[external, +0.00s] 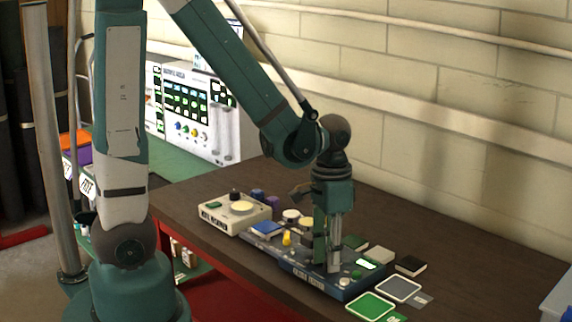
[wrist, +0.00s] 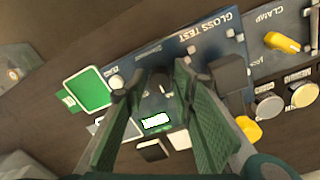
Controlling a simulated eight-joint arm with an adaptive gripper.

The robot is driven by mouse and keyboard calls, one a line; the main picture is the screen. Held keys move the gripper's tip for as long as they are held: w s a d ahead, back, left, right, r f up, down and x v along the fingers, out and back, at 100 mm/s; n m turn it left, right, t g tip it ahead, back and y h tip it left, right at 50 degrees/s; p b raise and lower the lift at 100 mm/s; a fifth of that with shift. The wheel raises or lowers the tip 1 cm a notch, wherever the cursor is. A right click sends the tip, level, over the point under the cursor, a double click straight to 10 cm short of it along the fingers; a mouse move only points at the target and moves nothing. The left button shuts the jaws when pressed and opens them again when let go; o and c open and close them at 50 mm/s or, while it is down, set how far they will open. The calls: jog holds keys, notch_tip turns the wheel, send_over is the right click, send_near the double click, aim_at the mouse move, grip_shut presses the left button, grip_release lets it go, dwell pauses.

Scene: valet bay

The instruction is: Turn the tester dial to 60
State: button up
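The gloss tester is a blue box (external: 310,279) on the dark bench, with white "GLOSS TEST" lettering in the wrist view (wrist: 226,45). A dark round dial (wrist: 161,92) with a pale pointer mark sits on its top. My gripper (external: 332,266) points straight down over the tester. In the wrist view, the fingertips (wrist: 160,72) are apart, one on each side of the dial. I cannot tell whether they touch it. A small lit display (wrist: 156,121) is beside the dial; its reading is not legible. The dial is hidden by the fingers in the external view.
Left of the tester stands a cream box (external: 235,214) with a round pad. A yellow clamp lever (wrist: 282,42) and metal knobs (wrist: 268,105) are close by. A green panel (external: 370,305) and grey panel (external: 398,289) lie on the right. The bench's far right is clear.

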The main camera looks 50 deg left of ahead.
jog(key=shift+n, duration=0.4)
jog(key=n+p, duration=0.2)
jog(key=n, duration=0.3)
jog(key=n+p, duration=0.2)
jog(key=n, duration=0.4)
jog(key=shift+d+t, duration=0.1)
jog(key=shift+t, duration=0.2)
jog(key=shift+s+a+r+p, duration=0.1)
jog(key=shift+r+p, duration=0.25)
jog(key=shift+r, duration=1.55)
jog(key=shift+s+a+r+p, duration=0.1)
jog(key=shift+r+p, duration=0.2)
jog(key=shift+r, duration=1.6)
jog(key=s+a+r+m+t+b, duration=0.2)
jog(key=a+r+m+t+b, duration=0.4)
jog(key=a+r, duration=0.5)
jog(key=shift+s+a+t+y+b, duration=0.35)
jog(key=shift+a+b, duration=0.1)
jog(key=shift+a, duration=1.5)
jog(key=shift+r, duration=0.1)
